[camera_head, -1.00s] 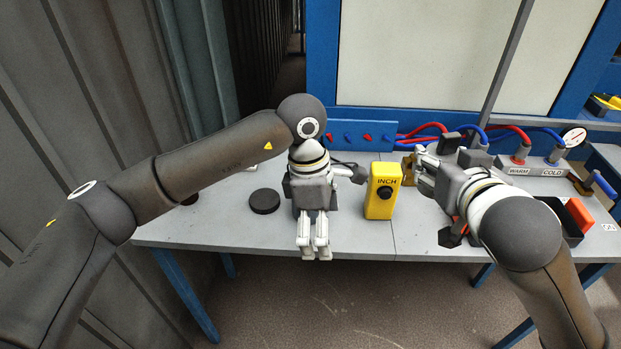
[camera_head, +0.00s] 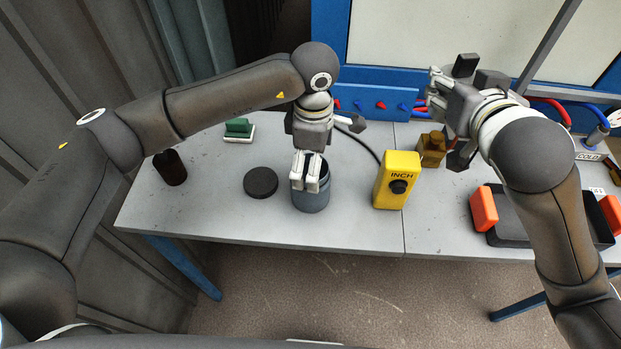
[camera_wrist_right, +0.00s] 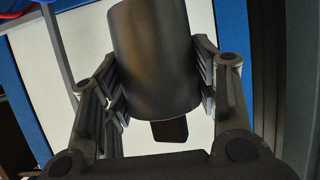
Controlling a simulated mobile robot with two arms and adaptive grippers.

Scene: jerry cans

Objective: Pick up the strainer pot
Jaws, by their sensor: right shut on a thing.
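A blue-grey open pot (camera_head: 312,199), dark inside, stands on the table; I cannot tell whether it is the strainer pot. My left gripper (camera_head: 312,180) points down in front of it, its fingers covering part of the pot's rim and near wall. Whether they touch it is unclear. My right gripper (camera_head: 436,90) is raised above the back of the table at the right. The right wrist view shows its fingers shut on a dark grey cylinder (camera_wrist_right: 155,60), with a small dark block (camera_wrist_right: 170,131) below it. The cylinder's far end is cut off by the frame.
A black disc (camera_head: 260,182) lies left of the pot, and a yellow INCH box (camera_head: 397,180) stands right of it. A black tray (camera_head: 515,236) with orange parts lies at the right. The table's front edge is bare.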

